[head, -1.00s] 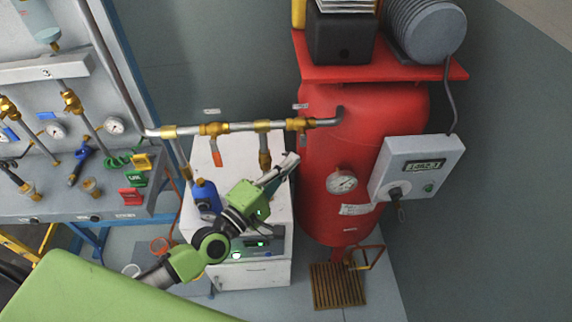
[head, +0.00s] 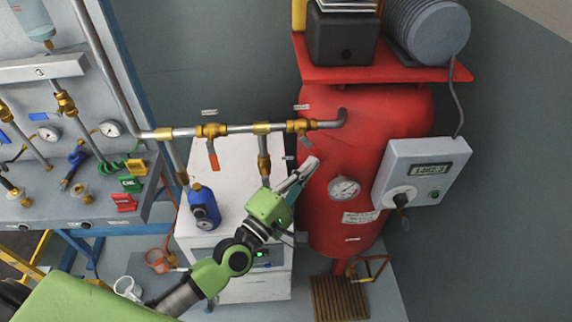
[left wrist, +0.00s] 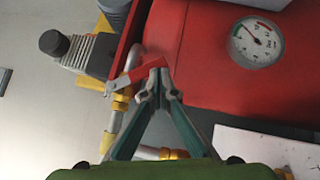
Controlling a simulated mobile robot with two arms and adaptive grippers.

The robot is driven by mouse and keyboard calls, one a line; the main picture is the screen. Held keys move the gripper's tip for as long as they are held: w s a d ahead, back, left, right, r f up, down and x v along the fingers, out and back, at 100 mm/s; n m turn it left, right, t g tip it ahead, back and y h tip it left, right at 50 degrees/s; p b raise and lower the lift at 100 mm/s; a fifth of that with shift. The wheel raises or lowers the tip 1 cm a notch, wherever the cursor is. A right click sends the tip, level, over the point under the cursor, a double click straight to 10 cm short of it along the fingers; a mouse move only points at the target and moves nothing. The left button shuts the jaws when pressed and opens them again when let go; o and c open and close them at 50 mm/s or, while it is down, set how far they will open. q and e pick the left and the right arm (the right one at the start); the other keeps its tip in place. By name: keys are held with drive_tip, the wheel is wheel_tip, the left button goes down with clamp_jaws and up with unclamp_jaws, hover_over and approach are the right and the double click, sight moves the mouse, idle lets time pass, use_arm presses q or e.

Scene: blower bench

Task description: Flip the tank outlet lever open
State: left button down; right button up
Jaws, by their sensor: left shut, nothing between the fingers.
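The tank outlet valve (head: 300,126) is a brass fitting on the pipe just left of the red tank (head: 340,225). Its red lever (left wrist: 132,78) shows in the left wrist view, slanting from the brass valve body (left wrist: 119,102) up to my fingertips. In the head view the lever is hard to pick out against the red tank. My left gripper (head: 312,165) is shut and empty, below and right of the valve. In the left wrist view its closed tips (left wrist: 157,72) overlap the lever's free end; I cannot tell whether they touch. My right gripper is not in view.
Another brass valve (head: 211,131) with a hanging orange lever sits farther left on the pipe. A blue bottle-shaped part (head: 204,207) is at the white cabinet (head: 230,165). The tank carries a gauge (head: 344,189); a grey control box (head: 421,174) is at its right.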

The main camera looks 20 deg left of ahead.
use_arm(q)
drive_tip(key=shift+w+d+r+b, duration=0.15)
drive_tip(key=shift+w+d+b, duration=0.1)
drive_tip(key=shift+d, duration=0.3)
drive_tip(key=shift+w+d+r+b, duration=0.1)
drive_tip(key=shift+w+d+b, duration=0.1)
drive_tip(key=shift+d, duration=0.3)
drive_tip(key=shift+w+d+r+n+t, duration=0.3)
drive_tip(key=shift+d+r+n+t, duration=0.3)
drive_tip(key=shift+d+r+n, duration=0.25)
drive_tip(key=v, duration=1.2)
